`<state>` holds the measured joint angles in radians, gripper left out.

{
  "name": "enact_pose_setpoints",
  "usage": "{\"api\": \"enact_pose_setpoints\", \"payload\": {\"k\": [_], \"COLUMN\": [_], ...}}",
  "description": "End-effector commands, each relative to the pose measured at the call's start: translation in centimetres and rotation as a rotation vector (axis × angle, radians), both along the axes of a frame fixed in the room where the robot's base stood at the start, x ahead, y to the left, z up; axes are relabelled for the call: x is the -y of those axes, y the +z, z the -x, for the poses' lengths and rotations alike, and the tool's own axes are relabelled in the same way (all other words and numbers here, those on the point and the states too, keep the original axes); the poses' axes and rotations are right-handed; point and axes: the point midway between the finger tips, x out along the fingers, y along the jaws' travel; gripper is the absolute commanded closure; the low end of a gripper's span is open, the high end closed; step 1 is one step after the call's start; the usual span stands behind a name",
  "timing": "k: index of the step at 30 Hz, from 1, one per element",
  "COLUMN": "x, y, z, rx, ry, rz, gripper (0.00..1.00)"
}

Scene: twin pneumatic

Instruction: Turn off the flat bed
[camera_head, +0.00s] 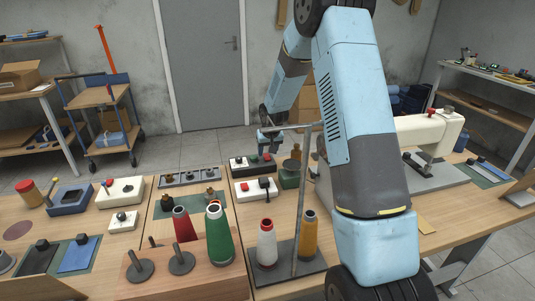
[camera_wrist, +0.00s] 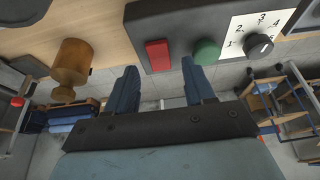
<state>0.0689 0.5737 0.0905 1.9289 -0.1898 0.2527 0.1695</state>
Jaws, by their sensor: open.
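A dark control box (camera_wrist: 182,20) with a red button (camera_wrist: 158,55), a green button (camera_wrist: 207,52) and a black numbered dial (camera_wrist: 258,46) fills the top of the wrist view. In the head view, a dark box (camera_head: 237,168) stands on the table below my gripper (camera_head: 268,143). In the wrist view, my gripper (camera_wrist: 160,72) is open and empty, with the red button showing between its fingers and the green one beside the right fingertip. Contact cannot be told. A white sewing machine (camera_head: 435,128) stands at right, partly hidden by my arm.
A white box (camera_head: 246,194) with a red button and black lever sits in front of the dark box. Thread cones, including a green one (camera_head: 218,240), stand nearer. In the wrist view, an amber knob-shaped object (camera_wrist: 72,68) is left of my fingers.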

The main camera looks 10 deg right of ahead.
Motion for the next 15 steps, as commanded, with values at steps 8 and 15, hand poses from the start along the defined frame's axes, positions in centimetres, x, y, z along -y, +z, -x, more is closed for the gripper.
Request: {"api": "enact_pose_setpoints", "payload": {"k": [8,15], "x": [0.0,0.0], "y": [-1.9,-2.1], "z": [-0.8,-0.9], "rx": [0.0,0.001], "ry": [0.0,0.0], "rz": [0.0,0.0], "gripper": [0.47,0.47]}}
